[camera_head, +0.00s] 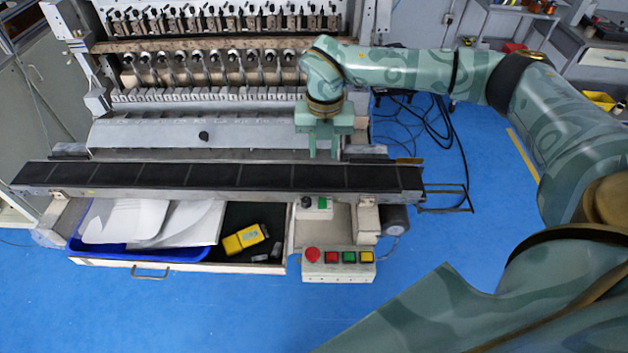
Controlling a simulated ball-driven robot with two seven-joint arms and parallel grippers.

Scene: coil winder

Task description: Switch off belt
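The black conveyor belt (240,177) runs left to right across the front of the coil winder. Below its right part is a small switch box (325,213) with a black knob (306,202) and a green button (322,203). Lower down, a pale control box (338,274) carries a red mushroom button (312,254) and a row of red, green and yellow square buttons. My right gripper (323,153) points down just behind the belt, above and behind the small switch box in the picture. Its two fingers are apart with nothing between them. My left gripper is not in view.
The winder (215,75) stands behind the belt. Black cables (440,130) lie on the blue floor at right. The front floor is clear.

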